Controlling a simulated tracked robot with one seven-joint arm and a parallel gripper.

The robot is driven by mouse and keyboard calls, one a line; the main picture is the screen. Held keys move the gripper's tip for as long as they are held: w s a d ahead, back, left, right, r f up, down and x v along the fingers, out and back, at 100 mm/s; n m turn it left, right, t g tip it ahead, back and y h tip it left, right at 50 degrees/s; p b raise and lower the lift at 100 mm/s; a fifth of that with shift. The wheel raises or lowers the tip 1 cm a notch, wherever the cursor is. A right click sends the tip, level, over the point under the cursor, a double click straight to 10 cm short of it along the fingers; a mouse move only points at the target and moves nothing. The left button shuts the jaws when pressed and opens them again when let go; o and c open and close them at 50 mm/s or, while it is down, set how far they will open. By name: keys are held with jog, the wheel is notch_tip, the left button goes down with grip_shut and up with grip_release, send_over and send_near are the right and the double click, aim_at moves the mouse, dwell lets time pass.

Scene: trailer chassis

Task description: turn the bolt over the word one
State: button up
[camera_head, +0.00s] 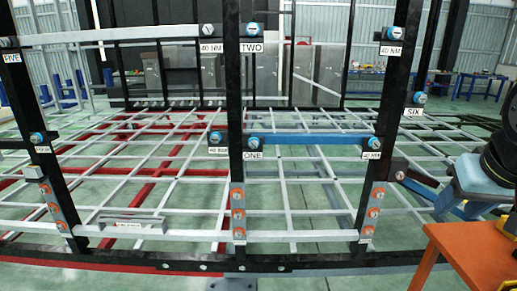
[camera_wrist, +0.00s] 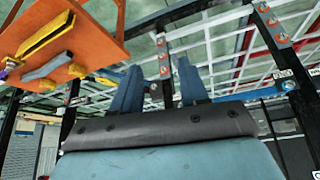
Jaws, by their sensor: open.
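The word ONE is on a white label (camera_head: 253,155) on the middle black post in the head view. The bolt over it (camera_head: 254,142) has a blue ring and sits just above the label, at the left end of a blue bar. My gripper (camera_wrist: 160,68) shows in the wrist view with its two blue fingers spread apart and nothing between them. It is apart from the bolt over ONE. In the wrist view a blue-ringed bolt (camera_wrist: 288,85) shows at the right beside a white label; I cannot tell which bolt it is.
The black trailer frame (camera_head: 235,100) carries other labelled bolts, including one over TWO (camera_head: 252,29) and one over SIX (camera_head: 420,98). An orange table (camera_head: 475,250) stands at the front right; in the wrist view its top (camera_wrist: 85,35) holds yellow and grey tools.

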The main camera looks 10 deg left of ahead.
jog(key=shift+o, duration=0.8)
jog(key=shift+w, duration=0.1)
jog(key=shift+o, duration=0.3)
jog(key=shift+w+f, duration=0.15)
jog(key=shift+w, duration=0.15)
jog(key=w+a+f+n+h, duration=0.1)
jog(key=w+a+f+n, duration=0.3)
jog(key=w+f, duration=0.5)
jog(key=w+a+f+n+h, duration=0.2)
jog(key=w+f+n, duration=0.4)
jog(key=w+f, duration=0.25)
jog(key=w+a+f+n+h, duration=0.1)
jog(key=w+a+f+n, duration=0.3)
jog(key=w+f, duration=0.5)
jog(key=n+t+y, duration=0.8)
jog(key=n+t, duration=0.4)
jog(key=n, duration=1.1)
send_near(253, 147)
jog(key=x, duration=0.8)
jog(key=shift+w+r, duration=0.1)
jog(key=shift+w, duration=0.3)
